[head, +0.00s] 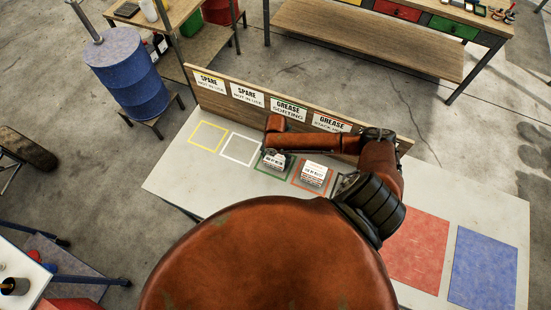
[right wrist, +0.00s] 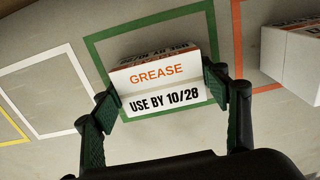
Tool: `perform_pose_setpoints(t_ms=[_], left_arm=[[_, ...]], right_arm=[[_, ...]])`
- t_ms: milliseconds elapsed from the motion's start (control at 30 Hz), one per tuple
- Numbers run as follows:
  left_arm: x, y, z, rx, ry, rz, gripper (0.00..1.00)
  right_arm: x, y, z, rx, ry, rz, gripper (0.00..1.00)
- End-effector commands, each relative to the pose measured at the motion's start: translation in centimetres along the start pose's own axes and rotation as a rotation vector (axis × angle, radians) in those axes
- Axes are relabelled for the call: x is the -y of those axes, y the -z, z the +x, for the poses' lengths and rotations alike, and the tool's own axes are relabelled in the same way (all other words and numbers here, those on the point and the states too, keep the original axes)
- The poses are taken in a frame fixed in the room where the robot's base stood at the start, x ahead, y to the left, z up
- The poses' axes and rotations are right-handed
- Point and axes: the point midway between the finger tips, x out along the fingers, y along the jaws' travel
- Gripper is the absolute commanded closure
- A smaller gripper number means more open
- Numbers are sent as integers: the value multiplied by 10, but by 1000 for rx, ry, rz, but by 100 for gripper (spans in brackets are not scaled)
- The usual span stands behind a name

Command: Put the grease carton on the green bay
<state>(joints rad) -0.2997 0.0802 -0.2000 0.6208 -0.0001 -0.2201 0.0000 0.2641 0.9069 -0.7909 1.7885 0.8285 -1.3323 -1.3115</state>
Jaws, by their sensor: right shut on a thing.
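The grease carton (right wrist: 158,88) is white with an orange band, and reads "GREASE" and "USE BY 10/28". My right gripper (right wrist: 162,98) is shut on it, one green finger pad at each end. The carton is over the green bay (right wrist: 94,50), within its outline as seen in the right wrist view. I cannot tell whether it touches the table. In the head view the carton (head: 275,162) is at the green bay (head: 260,168), partly hidden by my right gripper (head: 274,153). My left gripper is not in view.
A similar carton (head: 313,175) stands in the orange bay (head: 297,180), right beside the green one. The white bay (head: 225,157) and yellow bay (head: 193,141) are empty. A signboard (head: 240,85) runs along the table's back edge. Red (head: 420,250) and blue (head: 482,270) areas lie right.

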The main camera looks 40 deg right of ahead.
Motion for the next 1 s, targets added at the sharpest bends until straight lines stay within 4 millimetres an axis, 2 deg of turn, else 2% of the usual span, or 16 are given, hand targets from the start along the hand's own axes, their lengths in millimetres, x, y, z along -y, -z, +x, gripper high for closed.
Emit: perform_pose_setpoints(t_ms=[300, 633, 767, 1000], left_arm=[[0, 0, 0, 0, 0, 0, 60], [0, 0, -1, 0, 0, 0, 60], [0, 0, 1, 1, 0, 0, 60], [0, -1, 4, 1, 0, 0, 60]], right_arm=[[0, 0, 1, 0, 0, 0, 14], [0, 0, -4, 0, -1, 0, 14], [-1, -1, -19, 2, -2, -2, 14], [-1, -1, -70, 3, -3, -2, 14]])
